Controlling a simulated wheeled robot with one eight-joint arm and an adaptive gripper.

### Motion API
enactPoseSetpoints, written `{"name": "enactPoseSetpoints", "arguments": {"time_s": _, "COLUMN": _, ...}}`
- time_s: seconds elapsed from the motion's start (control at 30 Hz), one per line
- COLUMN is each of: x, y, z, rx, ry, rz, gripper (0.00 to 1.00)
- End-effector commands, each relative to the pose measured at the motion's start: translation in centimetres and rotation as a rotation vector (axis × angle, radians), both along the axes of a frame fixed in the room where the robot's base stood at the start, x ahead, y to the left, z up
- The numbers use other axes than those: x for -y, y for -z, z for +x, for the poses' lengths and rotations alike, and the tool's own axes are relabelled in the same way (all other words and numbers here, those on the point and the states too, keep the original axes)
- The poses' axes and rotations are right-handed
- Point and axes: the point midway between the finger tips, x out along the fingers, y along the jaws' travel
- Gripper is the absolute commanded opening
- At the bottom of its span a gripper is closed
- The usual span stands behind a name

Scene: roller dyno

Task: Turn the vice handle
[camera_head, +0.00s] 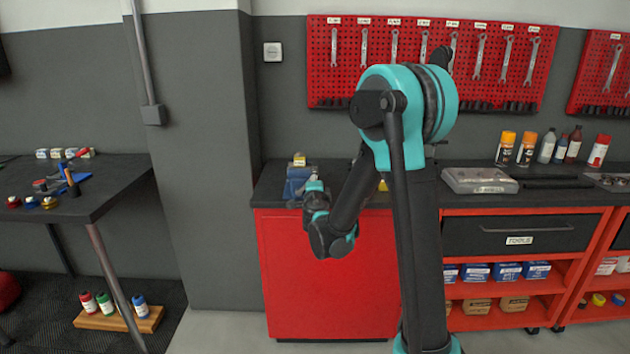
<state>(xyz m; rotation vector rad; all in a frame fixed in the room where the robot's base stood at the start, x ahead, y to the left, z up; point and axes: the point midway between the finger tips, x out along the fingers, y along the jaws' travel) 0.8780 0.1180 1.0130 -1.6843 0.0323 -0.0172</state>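A blue vice (297,181) stands on the left end of the dark workbench top (270,192), above a red cabinet. My arm reaches from the centre of the view toward it. My gripper (312,180) is at the end of the arm, at or just in front of the vice. It overlaps the vice in the picture, so I cannot tell whether they touch. The vice handle is too small or hidden to make out. The gripper fingers are too small to show whether they are open or shut.
A grey case (479,180) and several bottles (527,148) stand on the bench to the right. A red pegboard (350,80) with wrenches hangs behind. A grey pillar (195,150) stands left of the bench. A dark table (100,190) holds small items further left.

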Motion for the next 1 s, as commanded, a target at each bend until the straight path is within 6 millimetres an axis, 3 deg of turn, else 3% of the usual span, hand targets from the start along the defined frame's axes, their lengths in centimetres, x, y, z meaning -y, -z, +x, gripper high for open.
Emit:
{"name": "enactPoseSetpoints", "arguments": {"time_s": 0.6, "x": -0.6, "y": -0.1, "z": -10.5, "rx": -0.003, "ry": -0.005, "rz": -0.001, "gripper": 0.42}}
{"name": "enactPoseSetpoints", "arguments": {"time_s": 1.0, "x": -0.5, "y": -0.1, "z": -11.8, "rx": -0.002, "ry": -0.004, "rz": -0.001, "gripper": 0.42}}
